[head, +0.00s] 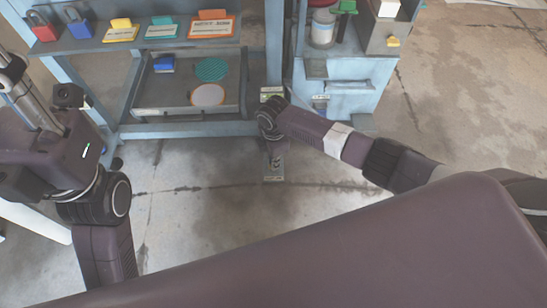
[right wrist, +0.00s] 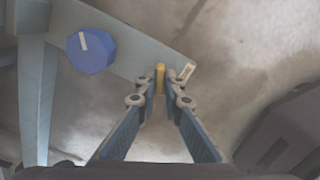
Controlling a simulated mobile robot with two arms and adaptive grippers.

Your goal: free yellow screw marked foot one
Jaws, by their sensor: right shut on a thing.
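In the right wrist view, the small yellow screw (right wrist: 160,76) stands upright at the end of a pale blue-grey foot bar (right wrist: 135,52). My right gripper (right wrist: 160,84) is shut on it, with one fingertip on each side. A small pale label (right wrist: 186,72) lies just right of the screw; its marking is too small to read. In the head view my right gripper (head: 274,152) is low over the floor in front of the blue frame, and the screw cannot be made out. My left arm shows at the left, but its gripper is out of view.
A blue knob (right wrist: 92,52) with a white line sits on the bar left of the screw. The blue rack (head: 190,129) holds padlocks, signs and a tray (head: 148,105) with two discs. A blue cabinet (head: 348,105) stands to the right. The front floor is clear.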

